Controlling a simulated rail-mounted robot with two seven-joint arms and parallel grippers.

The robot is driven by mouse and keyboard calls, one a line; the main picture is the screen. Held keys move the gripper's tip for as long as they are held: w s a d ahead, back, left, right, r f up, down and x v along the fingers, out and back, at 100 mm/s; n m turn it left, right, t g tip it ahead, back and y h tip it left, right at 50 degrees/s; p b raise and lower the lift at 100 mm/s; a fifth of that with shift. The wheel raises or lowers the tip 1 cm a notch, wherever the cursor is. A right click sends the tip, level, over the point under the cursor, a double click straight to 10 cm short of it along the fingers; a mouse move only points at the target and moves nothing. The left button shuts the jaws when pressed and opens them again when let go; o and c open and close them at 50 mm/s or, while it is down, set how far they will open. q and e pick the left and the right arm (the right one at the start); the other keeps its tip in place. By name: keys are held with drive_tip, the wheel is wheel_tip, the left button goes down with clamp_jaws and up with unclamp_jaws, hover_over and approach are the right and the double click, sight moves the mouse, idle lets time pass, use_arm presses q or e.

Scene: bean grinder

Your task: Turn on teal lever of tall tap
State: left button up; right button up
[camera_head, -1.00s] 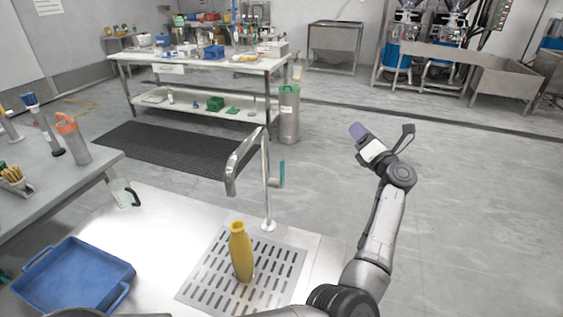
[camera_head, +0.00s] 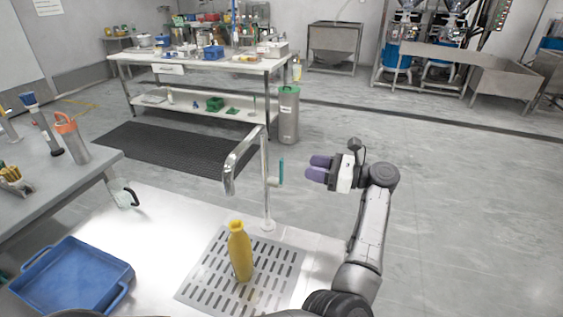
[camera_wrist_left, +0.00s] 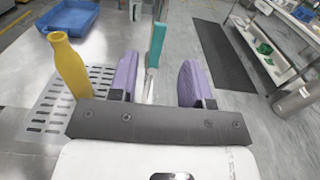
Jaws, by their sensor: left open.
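The tall chrome tap (camera_head: 264,185) stands at the back edge of the metal counter, its spout curving to the left. Its teal lever (camera_head: 281,172) points upright on the right side of the column. My left gripper (camera_head: 312,167) is open and empty to the right of the lever, its purple fingers pointing left towards it. In the left wrist view the teal lever (camera_wrist_left: 156,45) appears ahead, in line with the gap between the fingers (camera_wrist_left: 158,80). The lever looks apart from the fingers. My right gripper is not in view.
A yellow bottle (camera_head: 240,252) stands on the slotted drain grate (camera_head: 205,285) in front of the tap. A blue tray (camera_head: 72,275) lies at the counter's left. A grey table (camera_head: 80,185) with tools is farther left. The floor right of the tap is clear.

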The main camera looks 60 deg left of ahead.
sight(283, 161)
use_arm(q)
drive_tip(key=b+x, duration=0.1)
drive_tip(key=x, duration=0.8)
drive_tip(key=shift+s+a, duration=0.15)
drive_tip(key=shift+a, duration=0.05)
drive_tip(key=shift+c, duration=0.3)
clamp_jaws()
